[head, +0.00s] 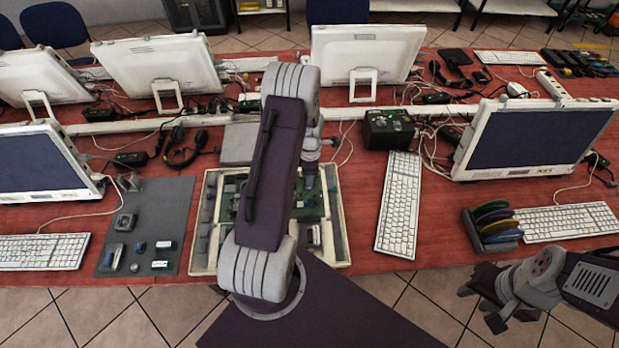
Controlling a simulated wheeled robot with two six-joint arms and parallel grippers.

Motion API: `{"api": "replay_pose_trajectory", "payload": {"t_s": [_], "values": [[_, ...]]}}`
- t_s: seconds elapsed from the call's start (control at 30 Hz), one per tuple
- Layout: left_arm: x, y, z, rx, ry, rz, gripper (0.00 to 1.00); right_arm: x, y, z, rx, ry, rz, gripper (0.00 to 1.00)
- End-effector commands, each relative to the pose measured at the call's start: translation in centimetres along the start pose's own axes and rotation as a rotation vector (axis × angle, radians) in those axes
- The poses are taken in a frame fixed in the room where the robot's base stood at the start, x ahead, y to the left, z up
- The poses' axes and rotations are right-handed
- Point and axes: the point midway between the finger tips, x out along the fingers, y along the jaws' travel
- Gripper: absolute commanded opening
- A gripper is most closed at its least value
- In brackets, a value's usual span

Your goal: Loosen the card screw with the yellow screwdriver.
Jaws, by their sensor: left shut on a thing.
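An open white computer case (343,240) with a green board inside lies on the red table in front of me. My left arm reaches over it and covers its middle. My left gripper (309,180) shows only in part at the right side of that arm, pointing down over the case's upper right area. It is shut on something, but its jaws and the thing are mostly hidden. I cannot make out the yellow screwdriver, the card or its screw. My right gripper (482,306) is open and empty at the lower right, off the table's front edge.
A grey mat (180,205) with small parts lies left of the case. A keyboard (399,204) lies to its right, with a black box (388,130) behind. Monitors and cables crowd the back.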

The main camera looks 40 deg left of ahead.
Motion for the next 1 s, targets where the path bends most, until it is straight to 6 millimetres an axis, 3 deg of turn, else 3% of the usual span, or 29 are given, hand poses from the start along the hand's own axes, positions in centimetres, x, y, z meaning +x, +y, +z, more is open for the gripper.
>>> {"api": "replay_pose_trajectory", "payload": {"t_s": [0.7,1.0], "values": [[-5.7,0.0,0.0,0.002,0.000,0.001,0.00,-4.8,-0.1,-0.5,0.000,0.000,0.000,0.36],[-5.8,0.0,0.0,0.002,0.000,0.000,0.00,-4.8,-0.1,-0.5,0.000,0.000,0.000,0.36]]}}
